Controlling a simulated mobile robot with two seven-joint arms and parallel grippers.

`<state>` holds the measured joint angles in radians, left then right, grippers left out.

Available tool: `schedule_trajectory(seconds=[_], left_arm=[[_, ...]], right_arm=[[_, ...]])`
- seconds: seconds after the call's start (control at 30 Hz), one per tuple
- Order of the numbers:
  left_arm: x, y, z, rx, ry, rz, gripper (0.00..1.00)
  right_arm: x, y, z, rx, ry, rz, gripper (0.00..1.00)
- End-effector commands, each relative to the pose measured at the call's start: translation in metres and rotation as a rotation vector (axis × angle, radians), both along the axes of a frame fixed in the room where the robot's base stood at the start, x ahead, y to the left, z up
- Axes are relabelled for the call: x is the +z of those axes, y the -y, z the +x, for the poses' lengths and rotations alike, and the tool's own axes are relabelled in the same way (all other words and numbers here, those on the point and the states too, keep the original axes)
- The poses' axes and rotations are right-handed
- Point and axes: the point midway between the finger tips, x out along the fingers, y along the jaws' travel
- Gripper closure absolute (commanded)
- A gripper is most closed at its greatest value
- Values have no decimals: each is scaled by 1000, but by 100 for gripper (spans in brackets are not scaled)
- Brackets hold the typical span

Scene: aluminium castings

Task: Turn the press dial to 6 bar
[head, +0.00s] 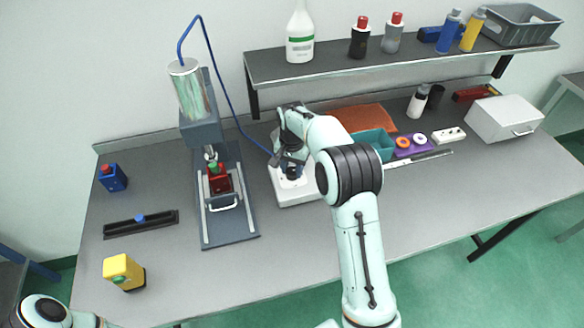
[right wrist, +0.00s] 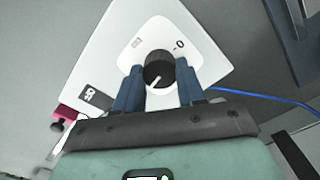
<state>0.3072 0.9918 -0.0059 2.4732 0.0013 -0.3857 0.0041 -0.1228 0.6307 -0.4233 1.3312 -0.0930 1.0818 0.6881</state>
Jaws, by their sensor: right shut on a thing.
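The press dial is a black round knob (right wrist: 157,66) with a white pointer line, on the white control box (right wrist: 105,62). In the right wrist view the pointer line points down and slightly left; a "0" mark is at the dial's upper right. My right gripper (right wrist: 160,76) is shut on the knob, one blue finger on each side. In the head view the control box (head: 297,195) shows beneath my right gripper (head: 291,168), which hides most of the knob. The press (head: 202,130), with a silver cylinder, stands to the left. My left gripper is out of view.
A blue hose (head: 223,88) runs from the press top to the control box. A red block (head: 219,181) sits in the press. A teal bin (head: 376,143) stands right of my right gripper. A shelf (head: 400,58) with bottles is behind. The table's front right is clear.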

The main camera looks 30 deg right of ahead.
Motion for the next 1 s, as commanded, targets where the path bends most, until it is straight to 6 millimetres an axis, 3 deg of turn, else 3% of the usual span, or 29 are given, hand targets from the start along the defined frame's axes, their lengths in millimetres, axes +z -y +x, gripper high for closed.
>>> schedule_trajectory(seconds=[0.4, 0.87, 0.9, 0.97, 1.0], left_arm=[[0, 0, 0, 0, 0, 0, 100], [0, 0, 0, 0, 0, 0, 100], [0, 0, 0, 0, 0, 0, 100], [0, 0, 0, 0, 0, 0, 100], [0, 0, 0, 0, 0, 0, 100]], right_arm=[[0, 0, 0, -154, -1, 1, 91], [0, 0, 0, -169, -1, 1, 91], [0, 0, 0, -169, -1, 1, 58], [0, 0, 0, -169, -1, 1, 38], [0, 0, 0, -168, -1, 1, 36]])
